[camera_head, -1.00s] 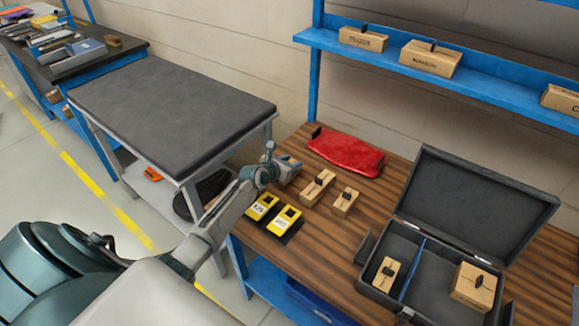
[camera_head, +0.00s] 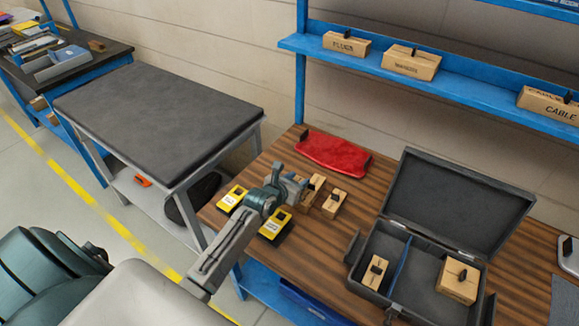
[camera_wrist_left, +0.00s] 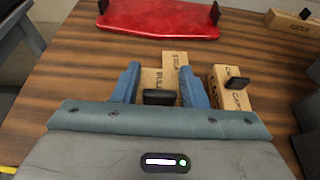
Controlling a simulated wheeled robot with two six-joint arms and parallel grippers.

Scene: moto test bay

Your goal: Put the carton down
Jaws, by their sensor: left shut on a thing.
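My left gripper (camera_head: 296,186) is over the wooden bench beside the small cartons. In the left wrist view its blue fingers (camera_wrist_left: 160,90) are shut on a tan carton (camera_wrist_left: 151,78) with a black grip on top. In the head view the gripper largely hides this carton. Whether its underside touches the bench I cannot tell. Another carton (camera_wrist_left: 175,60) is just beyond it, and a second carton (camera_wrist_left: 228,88) stands to its right; this one also shows in the head view (camera_head: 333,204). My right gripper is not in view.
Yellow boxes (camera_head: 233,197) lie left of the gripper on the bench (camera_head: 350,225). A red pad (camera_head: 333,152) is behind. An open dark case (camera_head: 425,260), holding cartons, stands right. A grey-topped table (camera_head: 160,115) with clear top is left. Cartons stand on the blue shelf (camera_head: 470,90).

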